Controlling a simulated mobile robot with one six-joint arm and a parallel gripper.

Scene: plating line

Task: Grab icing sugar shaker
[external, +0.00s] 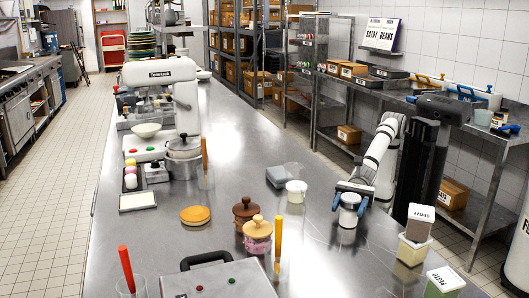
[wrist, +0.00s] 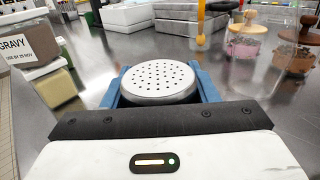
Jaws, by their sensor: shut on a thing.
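The icing sugar shaker is a small white pot with a round, perforated metal lid. In the wrist view its lid (wrist: 158,82) sits between the blue fingers of my gripper (wrist: 160,90), one on each side. In the external view the shaker (external: 348,216) stands upright at the right of the steel counter, with my gripper (external: 352,192) around its upper part. My gripper is shut on it. The lower body of the shaker is hidden in the wrist view. I cannot tell whether its base touches the counter.
Labelled tubs (external: 411,250) stand at the right front of the counter. A white lidded pot (external: 296,191) is to the left of my gripper. Wooden-lidded jars (external: 257,240) stand further left. A lidded metal box (external: 215,281) is at the front. Bare steel lies around the shaker.

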